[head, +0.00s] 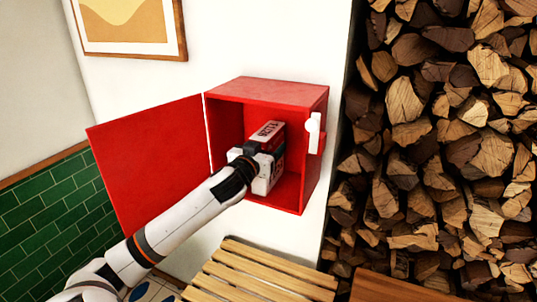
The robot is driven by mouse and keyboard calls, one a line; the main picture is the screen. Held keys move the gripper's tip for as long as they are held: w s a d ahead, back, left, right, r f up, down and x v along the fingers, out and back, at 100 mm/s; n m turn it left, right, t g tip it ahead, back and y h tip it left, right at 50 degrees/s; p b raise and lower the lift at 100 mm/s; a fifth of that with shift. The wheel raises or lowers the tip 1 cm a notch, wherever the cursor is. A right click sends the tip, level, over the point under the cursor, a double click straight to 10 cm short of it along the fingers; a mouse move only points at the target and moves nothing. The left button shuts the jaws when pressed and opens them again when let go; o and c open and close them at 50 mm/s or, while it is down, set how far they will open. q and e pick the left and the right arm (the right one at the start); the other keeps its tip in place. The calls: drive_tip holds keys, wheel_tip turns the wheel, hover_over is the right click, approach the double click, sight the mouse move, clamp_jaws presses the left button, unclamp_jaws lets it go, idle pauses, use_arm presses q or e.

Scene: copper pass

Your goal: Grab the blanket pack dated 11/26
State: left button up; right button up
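The blanket pack (268,178) stands inside the open red wall cabinet (270,91). It is a white and red block with a white label on its top that seems to read 11/26. More lettering on its front is partly covered. My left gripper (264,156) reaches into the cabinet and is right at the pack's near left side, overlapping it. Its fingertips are dark and small against the pack, so I cannot tell whether they are closed on it. My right gripper is out of view.
The red cabinet door (150,155) hangs open to the left, behind my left arm. A white latch (313,133) is on the cabinet's right edge. A slatted wooden bench (262,275) stands below. Stacked firewood (440,130) fills the right side.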

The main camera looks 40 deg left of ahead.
use_arm(q)
drive_tip(key=shift+c, duration=0.8)
drive_tip(key=c, duration=1.2)
drive_tip(key=shift+r, duration=0.1)
drive_tip(key=shift+c, duration=0.6)
